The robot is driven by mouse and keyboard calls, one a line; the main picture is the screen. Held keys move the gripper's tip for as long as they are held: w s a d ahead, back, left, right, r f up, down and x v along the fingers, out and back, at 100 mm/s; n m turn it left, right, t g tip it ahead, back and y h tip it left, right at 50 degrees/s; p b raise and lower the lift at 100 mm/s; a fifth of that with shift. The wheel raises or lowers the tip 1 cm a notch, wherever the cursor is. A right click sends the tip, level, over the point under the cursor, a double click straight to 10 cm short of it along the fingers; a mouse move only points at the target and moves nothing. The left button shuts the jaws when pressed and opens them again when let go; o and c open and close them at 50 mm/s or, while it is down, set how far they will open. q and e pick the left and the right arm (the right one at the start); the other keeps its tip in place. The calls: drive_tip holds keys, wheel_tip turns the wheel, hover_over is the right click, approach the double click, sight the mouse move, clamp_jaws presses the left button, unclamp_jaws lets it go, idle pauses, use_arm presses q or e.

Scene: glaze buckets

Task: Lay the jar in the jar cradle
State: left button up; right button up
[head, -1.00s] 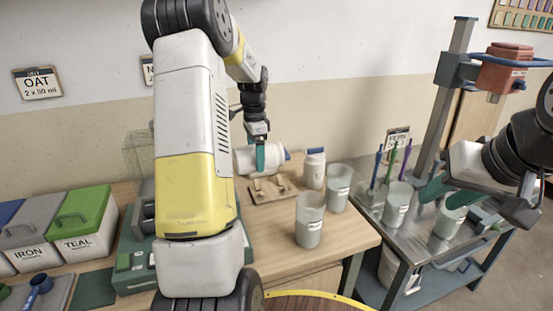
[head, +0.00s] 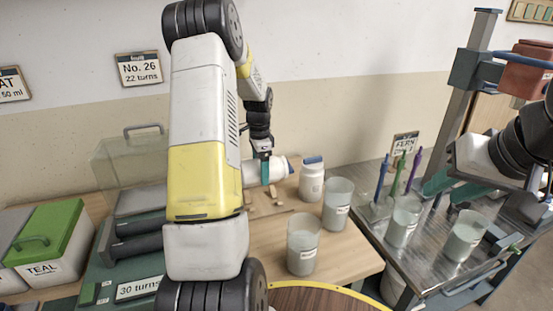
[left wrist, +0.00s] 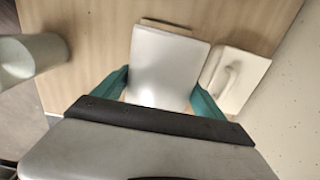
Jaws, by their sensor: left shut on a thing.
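The white jar (head: 252,172) lies on its side in my left gripper (head: 265,172). My left gripper's teal fingers are shut on its body. In the left wrist view the jar (left wrist: 166,68) fills the space between both fingers (left wrist: 163,92). The light wooden jar cradle (head: 262,208) is on the wooden table, just below and in front of the jar in the head view. The jar hides part of it, and I cannot tell whether they touch. My right gripper (head: 462,190) is at the right, over the metal table, with its fingers apart and empty.
A white jar with a blue lid (head: 311,182) stands right of the cradle, near two grey-green cups (head: 302,245) (head: 337,205). More cups (head: 403,222) and coloured tools (head: 400,175) stand on the metal table.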

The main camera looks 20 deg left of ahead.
use_arm(q)
drive_tip(key=shift+f, duration=4.1)
drive_tip(key=o, duration=1.6)
drive_tip(key=shift+o, duration=1.1)
drive_tip(key=shift+s+f, duration=0.1)
